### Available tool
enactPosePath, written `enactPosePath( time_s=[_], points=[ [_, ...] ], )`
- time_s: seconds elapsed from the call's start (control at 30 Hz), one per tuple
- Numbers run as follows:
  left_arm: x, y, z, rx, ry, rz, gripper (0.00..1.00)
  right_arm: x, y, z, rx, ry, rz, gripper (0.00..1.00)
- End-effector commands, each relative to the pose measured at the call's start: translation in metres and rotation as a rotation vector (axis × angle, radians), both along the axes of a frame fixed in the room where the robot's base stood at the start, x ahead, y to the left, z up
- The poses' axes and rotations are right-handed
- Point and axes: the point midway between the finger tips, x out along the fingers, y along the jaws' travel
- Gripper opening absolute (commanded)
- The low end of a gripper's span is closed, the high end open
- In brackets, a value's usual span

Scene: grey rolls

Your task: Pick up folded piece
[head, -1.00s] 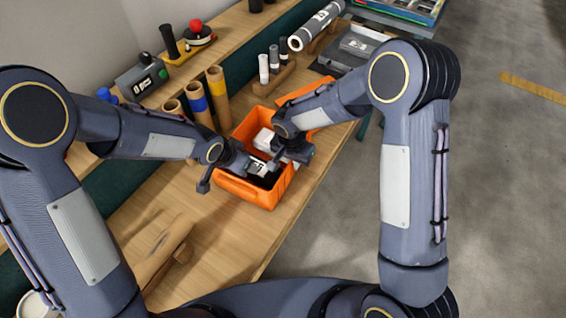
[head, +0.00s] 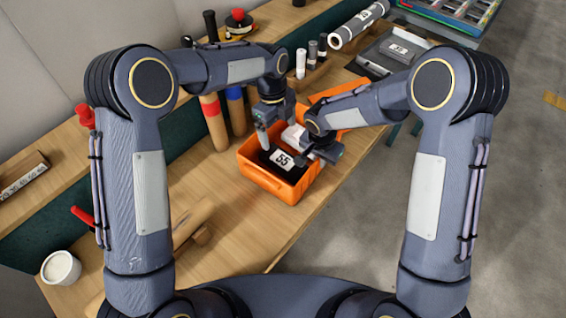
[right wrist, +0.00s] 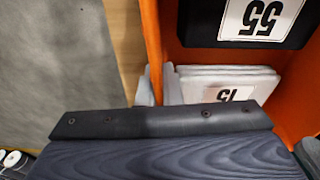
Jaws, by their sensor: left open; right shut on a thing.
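An orange bin (head: 262,178) stands on the wooden bench. In it lie a dark folded piece (head: 283,160) labelled 55 and a white folded piece (head: 292,136). In the right wrist view, the white piece (right wrist: 225,85) carries a label 15, and the dark piece (right wrist: 262,22) is beyond it. My left gripper (head: 262,138) is open, pointing down at the bin's left rear side, above the dark piece. My right gripper (head: 322,150) is at the bin's right side. Its pale fingertips (right wrist: 158,86) are shut around the bin's orange wall, beside the white piece.
Upright cardboard tubes (head: 213,122) stand close left of the bin. Several small rollers (head: 312,57) and a grey case (head: 395,50) are behind. A white cup (head: 61,268) sits at front left.

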Motion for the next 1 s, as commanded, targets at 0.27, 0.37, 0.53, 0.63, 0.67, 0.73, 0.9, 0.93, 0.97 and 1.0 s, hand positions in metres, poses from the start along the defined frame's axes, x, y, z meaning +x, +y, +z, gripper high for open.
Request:
enactPosePath(
  time_s=[0.27,0.37,0.53,0.63,0.67,0.73,0.9,0.93,0.97,1.0],
  points=[
    [-0.005,-0.004,-0.048,0.003,0.005,-0.007,0.89,0.000,0.000,0.001,0.001,-0.002,0.000,0.00],
    [-0.006,-0.005,-0.058,0.001,0.003,-0.005,0.89,0.000,0.000,0.001,0.001,-0.002,0.000,0.00],
    [-0.008,-0.007,-0.069,0.003,0.003,-0.007,0.89,0.000,0.000,0.001,0.001,-0.002,0.000,0.00],
    [-0.012,-0.008,-0.085,0.004,0.005,-0.007,0.89,0.000,0.000,0.001,0.001,-0.002,0.000,0.00],
    [-0.013,-0.009,-0.089,0.003,0.003,-0.007,0.89,0.000,0.000,0.001,0.001,-0.002,0.000,0.00],
    [-0.014,-0.010,-0.100,0.002,0.004,-0.006,0.89,0.000,0.000,0.001,0.001,-0.002,0.000,0.00],
    [-0.014,-0.011,-0.113,0.001,0.001,-0.004,0.89,0.000,0.000,0.001,0.001,-0.002,0.000,0.00],
    [-0.014,-0.011,-0.113,0.001,0.001,-0.004,0.89,0.000,0.000,0.001,0.001,-0.002,0.000,0.00],
    [-0.014,-0.011,-0.113,0.001,0.001,-0.004,0.89,0.000,0.000,0.001,0.001,-0.002,0.000,0.00],
    [-0.014,-0.011,-0.113,0.001,0.001,-0.004,0.89,0.000,0.000,0.001,0.001,-0.002,0.000,0.00]
  ],
)
